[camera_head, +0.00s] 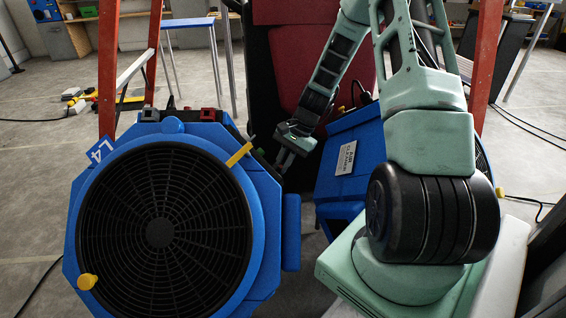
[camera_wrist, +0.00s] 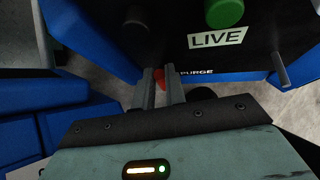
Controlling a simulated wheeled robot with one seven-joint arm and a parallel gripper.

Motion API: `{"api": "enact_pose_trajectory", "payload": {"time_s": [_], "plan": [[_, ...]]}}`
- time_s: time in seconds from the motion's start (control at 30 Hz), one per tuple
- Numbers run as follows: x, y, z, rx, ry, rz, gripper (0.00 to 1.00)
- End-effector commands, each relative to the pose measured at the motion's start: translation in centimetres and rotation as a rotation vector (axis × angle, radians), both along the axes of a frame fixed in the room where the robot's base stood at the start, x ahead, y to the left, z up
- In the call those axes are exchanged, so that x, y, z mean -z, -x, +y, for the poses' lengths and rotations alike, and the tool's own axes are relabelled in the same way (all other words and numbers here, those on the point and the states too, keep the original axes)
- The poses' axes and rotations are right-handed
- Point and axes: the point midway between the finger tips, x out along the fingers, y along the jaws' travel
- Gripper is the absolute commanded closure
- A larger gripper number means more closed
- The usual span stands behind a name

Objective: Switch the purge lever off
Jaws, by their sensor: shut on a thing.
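The purge lever (camera_wrist: 160,76) shows as a small red piece beside the white word PURGE on the dark panel (camera_wrist: 192,52) in the wrist view. My gripper (camera_wrist: 161,78) is shut on it, with one finger on each side. The fingers hide most of the lever, so its angle cannot be told. In the head view my gripper (camera_head: 284,163) is at the right edge of the blue fan unit marked L4 (camera_head: 272,225); the lever cannot be made out there.
A green knob (camera_wrist: 224,11) and a LIVE label (camera_wrist: 217,38) are near my gripper. A grey post (camera_wrist: 280,70) stands right of it. A second blue unit (camera_head: 352,150) stands close on the right. Red ladder legs (camera_head: 108,70) rise behind.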

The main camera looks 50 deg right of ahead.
Motion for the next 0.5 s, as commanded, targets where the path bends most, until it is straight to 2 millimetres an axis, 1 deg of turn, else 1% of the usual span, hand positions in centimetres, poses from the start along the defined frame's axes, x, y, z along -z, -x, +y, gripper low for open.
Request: {"api": "enact_pose_trajectory", "payload": {"time_s": [0.23, 0.5], "plan": [[0.21, 0.64, -0.10, -0.051, 0.015, -0.101, 1.00], [0.27, 0.65, -0.07, -0.067, 0.024, -0.123, 1.00]]}}
